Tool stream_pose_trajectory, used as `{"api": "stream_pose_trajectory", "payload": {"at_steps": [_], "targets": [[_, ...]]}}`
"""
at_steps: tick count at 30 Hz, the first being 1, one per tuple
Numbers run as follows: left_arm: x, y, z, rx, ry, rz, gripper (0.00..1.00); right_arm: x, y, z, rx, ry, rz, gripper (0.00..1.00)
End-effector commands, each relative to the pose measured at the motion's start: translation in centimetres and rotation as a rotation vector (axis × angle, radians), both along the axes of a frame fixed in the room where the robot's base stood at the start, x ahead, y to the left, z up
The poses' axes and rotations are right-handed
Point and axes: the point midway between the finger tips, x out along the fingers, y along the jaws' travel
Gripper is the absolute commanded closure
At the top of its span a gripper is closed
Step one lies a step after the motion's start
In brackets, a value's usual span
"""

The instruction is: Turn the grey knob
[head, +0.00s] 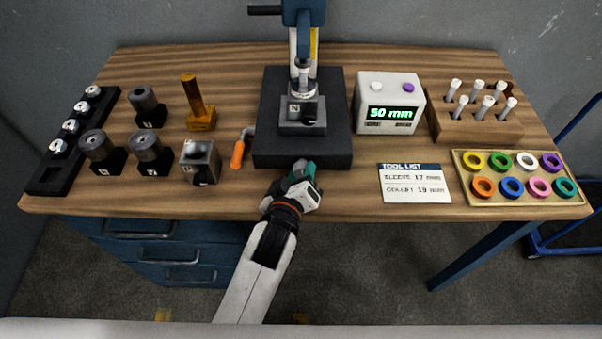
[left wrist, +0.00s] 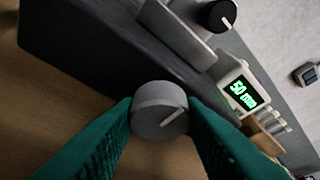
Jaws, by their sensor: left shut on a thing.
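The grey knob (left wrist: 158,112) shows in the left wrist view, a round grey cap with a pale pointer line slanting to the upper right. It sits at the front side of the dark machine base (head: 275,148). My left gripper (left wrist: 161,108) is shut on the knob, one green finger on each side of it. In the head view my left gripper (head: 302,170) is at the front edge of the base and hides the knob. My right gripper is not in view.
A black knob (left wrist: 217,16) with a white mark is on the grey block (head: 289,128) above. A white display box (head: 373,91) reads 50 mm. An orange-handled tool (head: 238,155) lies left of the base; a tool list card (head: 414,197) lies to the right.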

Motion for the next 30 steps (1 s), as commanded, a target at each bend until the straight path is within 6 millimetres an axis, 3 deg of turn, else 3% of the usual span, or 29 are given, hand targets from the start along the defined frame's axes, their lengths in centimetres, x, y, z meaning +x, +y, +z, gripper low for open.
{"api": "stream_pose_trajectory", "payload": {"at_steps": [6, 7, 11, 22, 30], "targets": [[0.0, 0.0, 0.1, 0.000, -0.002, 0.001, 0.87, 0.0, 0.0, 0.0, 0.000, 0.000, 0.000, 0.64], [0.0, 0.0, 0.1, 0.000, -0.001, 0.001, 0.63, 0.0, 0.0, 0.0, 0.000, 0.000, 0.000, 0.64], [0.0, 0.0, 0.1, 0.001, -0.001, 0.000, 0.43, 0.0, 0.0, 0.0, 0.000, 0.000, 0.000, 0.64], [-0.6, 0.1, 0.1, 0.000, 0.000, 0.000, 0.43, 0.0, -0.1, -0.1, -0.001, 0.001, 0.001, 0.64], [-5.3, 1.3, 1.4, -0.002, 0.003, 0.001, 0.43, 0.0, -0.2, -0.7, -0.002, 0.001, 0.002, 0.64]]}}
